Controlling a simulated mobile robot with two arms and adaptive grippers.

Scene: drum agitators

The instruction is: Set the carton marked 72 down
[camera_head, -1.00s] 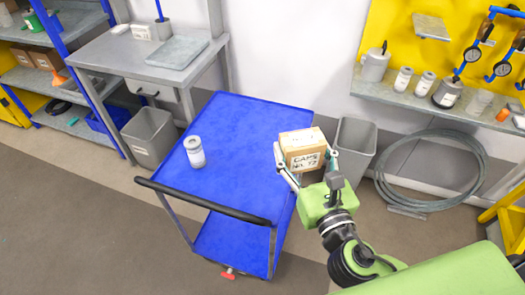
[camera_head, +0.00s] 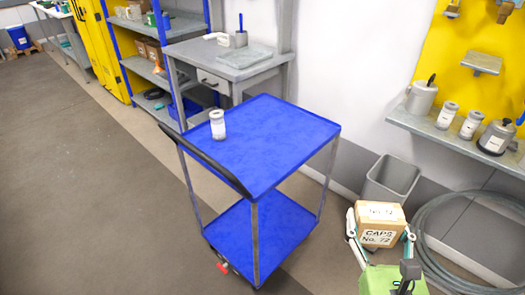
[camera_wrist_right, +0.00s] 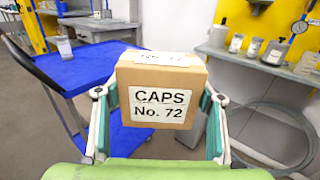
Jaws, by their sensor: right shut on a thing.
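The carton marked "CAPS No. 72" (camera_head: 379,225) is a small brown box with white labels, at the lower right in the head view. My right gripper (camera_head: 380,238) is shut on it, one finger on each side, and holds it upright in the air. In the right wrist view the carton (camera_wrist_right: 162,92) fills the middle, between the fingers of my right gripper (camera_wrist_right: 160,118). The blue cart (camera_head: 285,135) stands to the left of the carton, with a bare top except for one white container (camera_head: 217,125) near its left edge. My left gripper is not in view.
A grey bin (camera_head: 391,180) stands on the floor behind the carton. A coiled grey hose (camera_head: 470,235) is at the right, under a shelf with several containers. The cart has a black handle (camera_head: 205,160) and a lower blue shelf (camera_head: 275,225). A grey workbench (camera_head: 228,62) is behind it.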

